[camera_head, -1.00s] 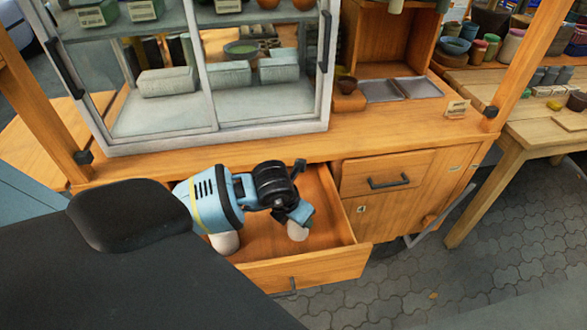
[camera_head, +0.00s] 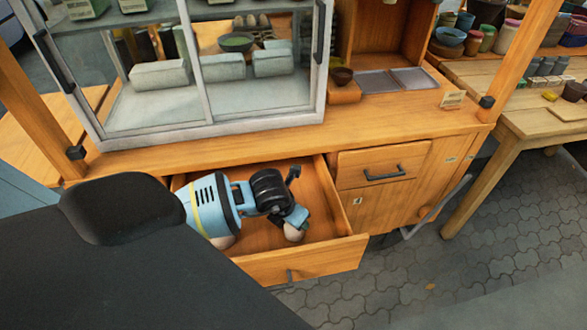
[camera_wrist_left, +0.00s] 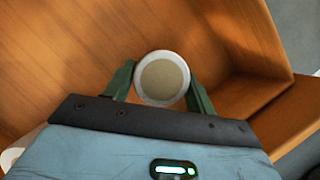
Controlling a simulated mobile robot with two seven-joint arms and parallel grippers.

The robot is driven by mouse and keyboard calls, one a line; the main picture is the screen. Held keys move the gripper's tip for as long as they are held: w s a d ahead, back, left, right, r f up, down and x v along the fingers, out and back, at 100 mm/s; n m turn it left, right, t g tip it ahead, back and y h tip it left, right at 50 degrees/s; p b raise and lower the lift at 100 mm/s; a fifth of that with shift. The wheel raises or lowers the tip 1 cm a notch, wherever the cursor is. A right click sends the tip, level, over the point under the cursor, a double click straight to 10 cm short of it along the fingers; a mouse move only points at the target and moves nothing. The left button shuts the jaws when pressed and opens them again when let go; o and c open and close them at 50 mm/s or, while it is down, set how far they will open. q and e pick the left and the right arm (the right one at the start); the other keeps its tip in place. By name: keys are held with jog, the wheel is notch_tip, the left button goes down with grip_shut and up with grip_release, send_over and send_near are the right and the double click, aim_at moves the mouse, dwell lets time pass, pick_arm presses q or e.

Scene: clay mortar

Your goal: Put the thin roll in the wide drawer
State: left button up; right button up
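The wide drawer (camera_head: 337,252) is pulled open at the front of the wooden cabinet. My left gripper (camera_head: 298,222) reaches down into it, near its right side. The thin roll (camera_head: 293,234) is a pale cylinder just below the fingers. In the left wrist view, the thin roll (camera_wrist_left: 162,80) is seen end-on, a round tan face with a white rim. The green fingers of my left gripper (camera_wrist_left: 162,92) lie against its two sides. Whether the roll touches the drawer floor cannot be told. My right gripper is in neither view.
A pale rounded thing (camera_head: 222,242) shows below my left arm in the drawer, partly hidden. A smaller shut drawer (camera_head: 378,167) is to the right. A glass-fronted case (camera_head: 215,130) stands on the cabinet top behind. Wooden drawer walls are close around the gripper.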

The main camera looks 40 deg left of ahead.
pick_arm(q)
jog(key=o, duration=0.3)
jog(key=shift+r, duration=0.1)
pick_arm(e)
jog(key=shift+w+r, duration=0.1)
pick_arm(q)
jog(key=shift+r, duration=0.3)
jog(key=p+v, duration=0.1)
jog(key=v, duration=1)
jog(key=shift+s+r, duration=0.15)
jog(key=shift+r, duration=0.15)
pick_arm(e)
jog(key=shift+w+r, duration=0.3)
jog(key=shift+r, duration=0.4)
pick_arm(q)
jog(key=shift+f, duration=0.1)
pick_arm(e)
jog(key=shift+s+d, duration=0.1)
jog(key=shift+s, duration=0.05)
